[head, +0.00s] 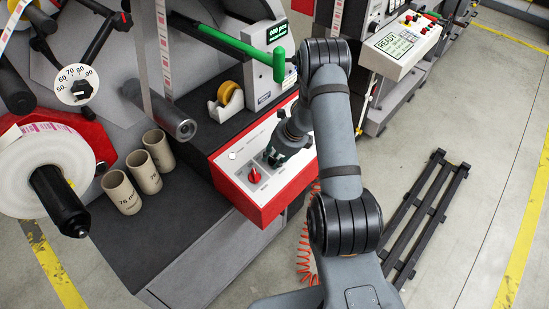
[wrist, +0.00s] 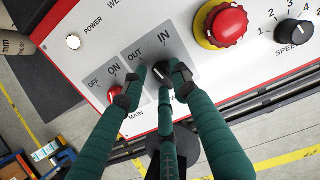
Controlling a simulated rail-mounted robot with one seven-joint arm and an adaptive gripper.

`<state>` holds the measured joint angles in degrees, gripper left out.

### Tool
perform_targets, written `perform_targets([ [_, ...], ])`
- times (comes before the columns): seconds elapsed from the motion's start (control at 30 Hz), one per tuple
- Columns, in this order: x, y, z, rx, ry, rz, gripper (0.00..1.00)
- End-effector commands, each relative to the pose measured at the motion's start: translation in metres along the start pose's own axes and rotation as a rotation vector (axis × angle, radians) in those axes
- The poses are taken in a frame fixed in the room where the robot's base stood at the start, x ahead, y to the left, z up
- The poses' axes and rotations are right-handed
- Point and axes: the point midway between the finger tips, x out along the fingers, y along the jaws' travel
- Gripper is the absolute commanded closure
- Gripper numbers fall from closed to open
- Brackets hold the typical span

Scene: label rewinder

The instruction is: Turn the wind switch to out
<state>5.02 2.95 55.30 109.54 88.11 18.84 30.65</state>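The wind switch (wrist: 164,95) is a small dark knob on the grey plate marked OUT and IN in the wrist view. My gripper (wrist: 156,88) is right over it, its green fingers with dark tips spread around it. The left fingertip stands apart from the knob; the right one is close to it. In the head view my gripper (head: 279,157) is low over the white-topped red control box (head: 228,158), and the knob is hidden.
The red main switch (wrist: 114,94), marked OFF and ON, is just left of the left finger. A red emergency button (wrist: 226,25) and a black speed knob (wrist: 295,33) are farther right. Cardboard cores (head: 144,172) and a tape dispenser (head: 226,103) stand left of my arm.

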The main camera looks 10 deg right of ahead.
Motion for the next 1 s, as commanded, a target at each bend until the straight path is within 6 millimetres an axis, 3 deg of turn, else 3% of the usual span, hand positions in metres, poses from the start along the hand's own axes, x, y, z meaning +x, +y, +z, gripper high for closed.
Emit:
perform_targets([
  [0.43,-0.0003,-0.0004,-0.0001,0.001,0.000,-0.001,0.99],
  [0.73,0.0002,-0.0008,0.0003,-0.027,-0.001,0.002,1.00],
  [1.0,0.0008,-0.0014,-0.0006,-0.280,-0.003,0.032,1.00],
])
